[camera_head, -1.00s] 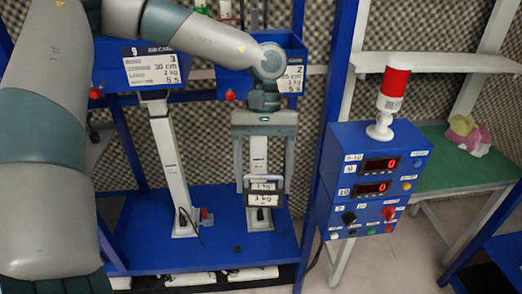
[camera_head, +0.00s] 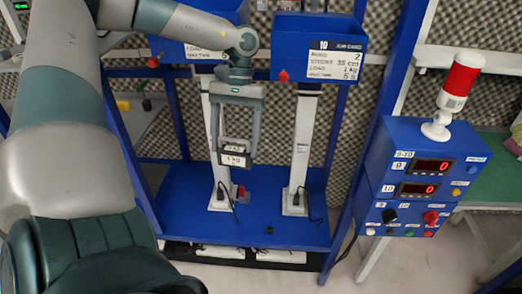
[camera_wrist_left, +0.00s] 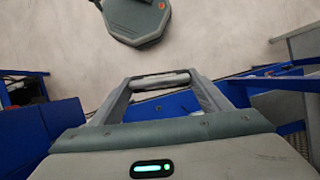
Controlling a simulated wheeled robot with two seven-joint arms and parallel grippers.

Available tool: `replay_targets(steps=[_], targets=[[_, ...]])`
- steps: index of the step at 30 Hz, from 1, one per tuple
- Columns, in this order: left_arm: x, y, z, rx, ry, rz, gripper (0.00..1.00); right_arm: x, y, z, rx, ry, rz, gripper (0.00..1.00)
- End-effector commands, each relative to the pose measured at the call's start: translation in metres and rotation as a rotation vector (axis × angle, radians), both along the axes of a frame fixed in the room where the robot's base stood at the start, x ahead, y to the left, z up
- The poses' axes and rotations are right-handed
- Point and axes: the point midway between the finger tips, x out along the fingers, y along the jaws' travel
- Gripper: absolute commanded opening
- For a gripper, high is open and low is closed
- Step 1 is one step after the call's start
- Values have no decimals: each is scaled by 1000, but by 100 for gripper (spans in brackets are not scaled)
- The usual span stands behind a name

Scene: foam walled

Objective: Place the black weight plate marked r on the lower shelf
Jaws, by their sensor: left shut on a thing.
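My left gripper (camera_head: 236,150) points down in the head view, its two grey fingers closed on a small black block-like weight with white labels (camera_head: 233,159). One label seems to read 1 kg; I cannot make out a letter r. The weight hangs in the air in front of the left white post, above a blue lower shelf (camera_head: 265,228). In the left wrist view the fingers (camera_wrist_left: 160,82) reach forward, with a grey bar-like piece across their tips. My right gripper is not in view.
Two white posts (camera_head: 301,150) with cables stand on the blue shelf. Blue bins (camera_head: 320,38) hang above. A blue control box (camera_head: 425,165) with a red-topped lamp (camera_head: 460,80) stands at the right. White items (camera_head: 280,256) lie below the shelf. The shelf's front strip is largely clear.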

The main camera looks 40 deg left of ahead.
Motion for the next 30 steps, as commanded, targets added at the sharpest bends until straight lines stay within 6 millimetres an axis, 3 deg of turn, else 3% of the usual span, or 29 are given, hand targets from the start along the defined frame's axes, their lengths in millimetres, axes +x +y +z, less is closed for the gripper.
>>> replay_targets(steps=[6,15,23,30], targets=[[-24,29,-3,-5,-5,99,13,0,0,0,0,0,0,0],[-52,46,-20,-5,-4,191,13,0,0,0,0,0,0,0],[-67,47,-39,-4,-4,236,13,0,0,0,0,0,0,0],[-77,33,-65,-7,-4,255,13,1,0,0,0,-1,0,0]])
